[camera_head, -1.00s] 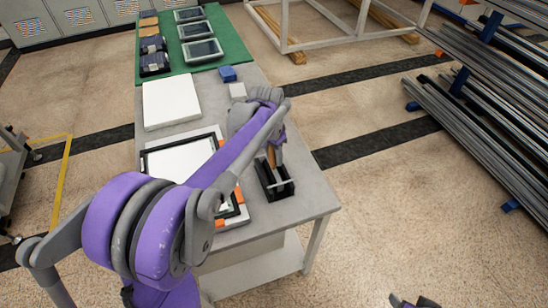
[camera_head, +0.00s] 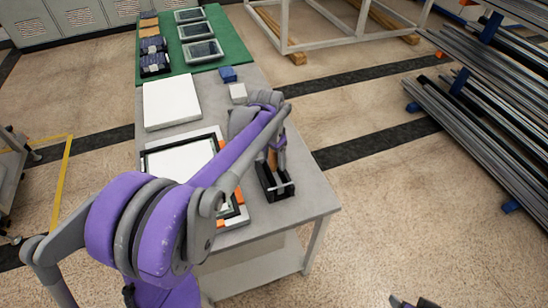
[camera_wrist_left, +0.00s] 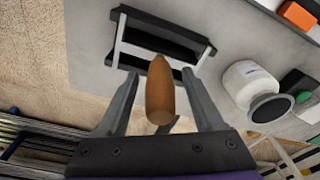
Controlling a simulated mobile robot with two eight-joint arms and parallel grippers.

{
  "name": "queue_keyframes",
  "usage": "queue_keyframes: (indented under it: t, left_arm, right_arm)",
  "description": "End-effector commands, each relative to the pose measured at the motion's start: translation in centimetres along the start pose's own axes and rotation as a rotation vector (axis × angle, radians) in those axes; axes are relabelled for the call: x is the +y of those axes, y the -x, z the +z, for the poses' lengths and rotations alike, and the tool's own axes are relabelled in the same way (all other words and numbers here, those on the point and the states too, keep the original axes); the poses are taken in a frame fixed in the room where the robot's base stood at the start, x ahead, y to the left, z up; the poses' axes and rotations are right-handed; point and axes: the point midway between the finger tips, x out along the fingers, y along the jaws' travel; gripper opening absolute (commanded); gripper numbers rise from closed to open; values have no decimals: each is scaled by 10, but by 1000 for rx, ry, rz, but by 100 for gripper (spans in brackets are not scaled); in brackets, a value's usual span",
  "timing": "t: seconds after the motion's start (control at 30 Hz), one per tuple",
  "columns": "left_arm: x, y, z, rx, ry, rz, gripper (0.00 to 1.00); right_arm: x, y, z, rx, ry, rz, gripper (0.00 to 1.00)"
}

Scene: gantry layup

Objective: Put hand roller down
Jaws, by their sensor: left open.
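The hand roller's brown wooden handle (camera_wrist_left: 160,92) stands up toward the camera in the left wrist view. It also shows small in the head view (camera_head: 271,160). Its lower end is at a black holder with pale bars (camera_wrist_left: 155,45), which sits on the grey table in the head view (camera_head: 275,188). My left gripper (camera_wrist_left: 160,76) is open, with one finger on each side of the handle and gaps visible between. The roller's head is hidden. Only a dark bit of my right gripper (camera_head: 412,301) shows at the bottom edge of the head view.
A black-framed white panel with orange blocks (camera_head: 180,158) lies left of the holder, partly behind my arm. A white jar-like object with a black end (camera_wrist_left: 250,85) is beside it.

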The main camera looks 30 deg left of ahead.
Motion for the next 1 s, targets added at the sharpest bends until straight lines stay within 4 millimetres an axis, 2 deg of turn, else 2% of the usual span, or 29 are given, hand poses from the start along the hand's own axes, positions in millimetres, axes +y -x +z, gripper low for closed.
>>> queue_keyframes:
  t: [0.17, 0.4, 0.6, 0.73, 0.8, 0.87, 1.0]
  left_arm:
    - [0, 28, 0, 0, 1, 0, 69]
    - [0, 80, 0, 0, 1, 0, 69]
    - [0, 111, 0, 0, 1, 0, 69]
    - [2, 119, 1, 2, 2, -2, 69]
    - [9, 120, 6, 12, 8, -7, 69]
    - [20, 119, 15, 27, 22, -17, 69]
    - [61, 108, 51, 97, 74, -51, 69]
  right_arm:
    - [0, 3, -2, 2, 0, 0, 64]
    - [0, 6, -6, 4, 0, 0, 64]
    - [0, 8, -8, 6, 0, 0, 64]
    - [0, 9, -8, 6, 0, 0, 64]
    - [0, 9, -8, 6, 0, 0, 64]
    - [0, 9, -8, 6, 0, 0, 64]
    - [0, 9, -8, 6, 0, 0, 64]
